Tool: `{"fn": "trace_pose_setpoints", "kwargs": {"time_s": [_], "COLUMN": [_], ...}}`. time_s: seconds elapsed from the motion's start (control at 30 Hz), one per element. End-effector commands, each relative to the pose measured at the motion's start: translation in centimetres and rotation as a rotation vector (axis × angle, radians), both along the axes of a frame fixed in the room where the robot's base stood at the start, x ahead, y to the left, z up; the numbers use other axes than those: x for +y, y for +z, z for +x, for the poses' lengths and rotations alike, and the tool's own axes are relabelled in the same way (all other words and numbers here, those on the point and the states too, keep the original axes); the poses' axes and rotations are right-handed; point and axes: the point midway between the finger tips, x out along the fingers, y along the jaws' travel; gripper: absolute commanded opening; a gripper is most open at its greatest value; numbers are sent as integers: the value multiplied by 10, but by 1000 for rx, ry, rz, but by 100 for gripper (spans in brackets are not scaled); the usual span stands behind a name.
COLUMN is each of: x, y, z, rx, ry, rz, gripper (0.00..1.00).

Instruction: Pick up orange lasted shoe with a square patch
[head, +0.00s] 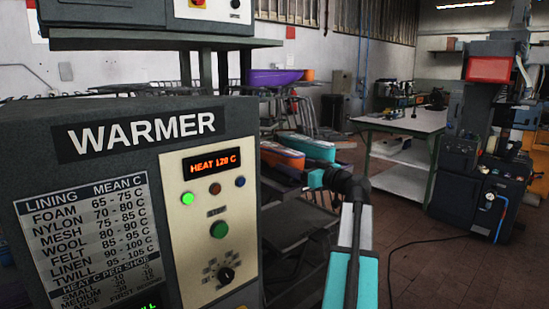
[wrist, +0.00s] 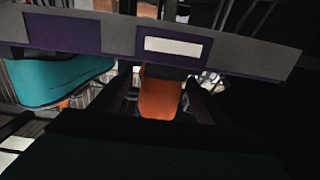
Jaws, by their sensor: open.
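An orange lasted shoe (head: 283,156) lies on a rack just right of the warmer in the head view, with a teal shoe (head: 312,145) close behind it. No square patch can be made out on the orange shoe. My gripper (head: 306,180) is at the rack, close to the orange shoe; its fingertips are too small to make out there. In the wrist view an orange surface (wrist: 160,98) shows ahead between dark shapes, partly covered by a grey and purple bar. A teal shoe (wrist: 58,78) is at the left. My gripper is open, with nothing seen held.
The warmer (head: 120,220) fills the left of the head view, close to the rack. A purple shoe (head: 275,77) and another orange shoe (head: 308,75) sit higher behind. The grey bar (wrist: 250,55) crosses the wrist view. A table (head: 400,122) and open floor are at right.

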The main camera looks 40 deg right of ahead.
Motion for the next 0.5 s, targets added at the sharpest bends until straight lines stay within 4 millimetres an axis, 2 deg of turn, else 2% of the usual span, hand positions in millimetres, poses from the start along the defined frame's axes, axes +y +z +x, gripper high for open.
{"fn": "trace_pose_setpoints", "kwargs": {"time_s": [0.17, 0.5], "x": [0, -2], "y": [1, 2], "z": [4, 42], "rx": [0, 0], "ry": [1, 1], "rz": [0, 0], "gripper": [69, 69]}}
